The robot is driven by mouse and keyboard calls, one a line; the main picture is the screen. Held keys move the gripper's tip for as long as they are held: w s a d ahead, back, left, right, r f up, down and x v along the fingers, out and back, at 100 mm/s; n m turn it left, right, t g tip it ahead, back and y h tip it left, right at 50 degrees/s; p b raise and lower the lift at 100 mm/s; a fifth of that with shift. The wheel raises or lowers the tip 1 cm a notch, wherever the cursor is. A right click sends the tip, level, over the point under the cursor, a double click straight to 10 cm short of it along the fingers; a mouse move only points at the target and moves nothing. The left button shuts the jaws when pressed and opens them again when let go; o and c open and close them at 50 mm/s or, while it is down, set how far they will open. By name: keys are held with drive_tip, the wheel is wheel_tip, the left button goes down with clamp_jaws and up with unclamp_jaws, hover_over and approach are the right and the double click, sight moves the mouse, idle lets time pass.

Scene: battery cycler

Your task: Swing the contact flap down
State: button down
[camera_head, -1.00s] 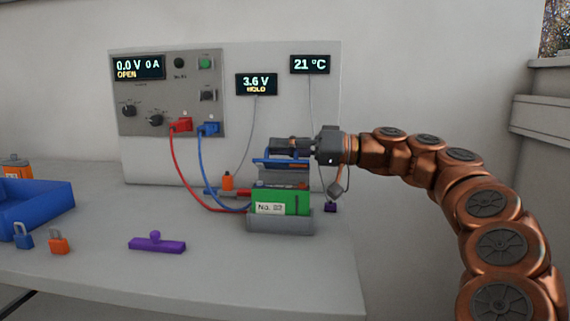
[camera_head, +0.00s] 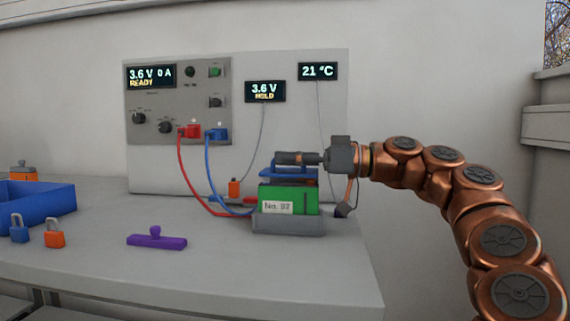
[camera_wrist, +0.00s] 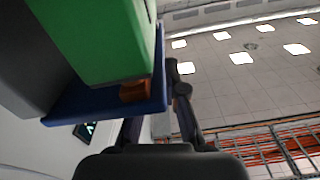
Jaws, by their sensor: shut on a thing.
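The green battery block (camera_head: 290,200), labelled No. 02, stands in a grey cradle (camera_head: 288,225) on the bench. The blue contact flap (camera_head: 290,174) lies nearly level just over the battery's top; any small gap between them is too fine to tell. My gripper (camera_head: 290,158) is at the flap from above and the right, shut on it. In the wrist view the blue flap (camera_wrist: 110,102) lies against the green battery (camera_wrist: 105,40), with a copper-coloured piece (camera_wrist: 135,90) at its edge. One finger is partly hidden behind the flap.
The cycler panel (camera_head: 175,100) reads 3.6 V, 0 A, READY. Red (camera_head: 184,175) and blue (camera_head: 205,175) leads run from it to the cradle. A purple handled piece (camera_head: 156,240), padlocks (camera_head: 54,234) and a blue bin (camera_head: 45,200) are left.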

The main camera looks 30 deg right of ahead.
idle(0.3)
drive_tip(key=c, duration=1.2)
unclamp_jaws()
drive_tip(key=shift+c, duration=0.2)
drive_tip(key=v, duration=1.1)
drive_tip(key=shift+s+d, duration=0.25)
drive_tip(key=shift+d, duration=0.1)
